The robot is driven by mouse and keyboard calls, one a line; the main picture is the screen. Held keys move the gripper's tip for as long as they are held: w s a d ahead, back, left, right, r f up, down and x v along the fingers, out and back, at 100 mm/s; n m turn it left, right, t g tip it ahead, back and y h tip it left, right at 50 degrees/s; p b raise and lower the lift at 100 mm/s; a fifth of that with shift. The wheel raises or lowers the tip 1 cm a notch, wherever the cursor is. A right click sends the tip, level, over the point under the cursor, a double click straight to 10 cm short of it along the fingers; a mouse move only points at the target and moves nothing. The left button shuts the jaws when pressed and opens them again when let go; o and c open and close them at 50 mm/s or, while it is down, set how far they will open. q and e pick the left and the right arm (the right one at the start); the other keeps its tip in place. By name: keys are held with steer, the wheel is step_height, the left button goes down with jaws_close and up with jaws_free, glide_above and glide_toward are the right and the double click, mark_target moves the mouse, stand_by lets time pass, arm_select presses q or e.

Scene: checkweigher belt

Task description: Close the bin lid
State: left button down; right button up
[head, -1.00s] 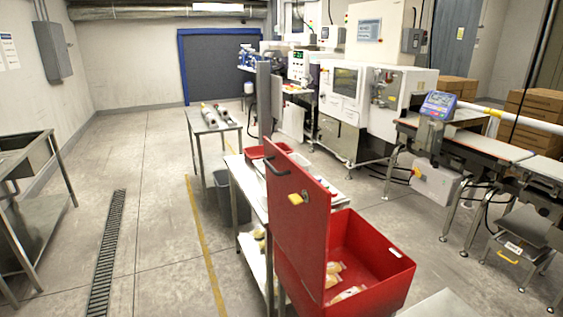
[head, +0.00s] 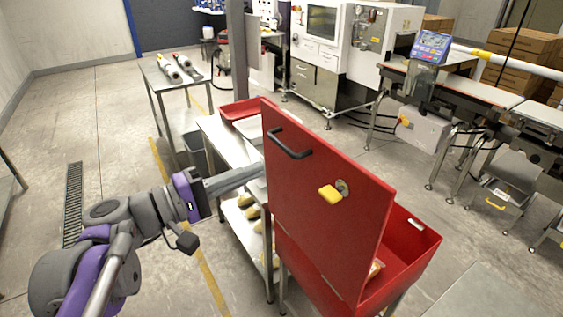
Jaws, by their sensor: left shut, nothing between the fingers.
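The red bin (head: 410,262) stands at the lower right on legs, and packs inside it are mostly hidden by its lid. The red bin lid (head: 330,225) stands open and upright along the bin's left side. Its outer face carries a black handle (head: 290,146) near the top and a yellow latch (head: 331,194). My left gripper (head: 258,172) reaches in from the left. It is shut and empty, with its fingertips close to the lid's left edge, below the handle. I cannot tell whether it touches the lid. My right gripper is not in view.
A steel table (head: 215,137) with a red tray (head: 247,110) and packs on its lower shelf stands behind my left gripper. A grey post (head: 237,55) rises behind it. The checkweigher belt (head: 450,93) is at the right.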

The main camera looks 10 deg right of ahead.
mark_target(324, 144)
arm_select(q)
steer(key=p+x, duration=0.1)
steer(key=x, duration=1.2)
steer(key=shift+s+d, duration=0.1)
steer(key=shift+d, duration=0.1)
steer(key=shift+r, duration=0.1)
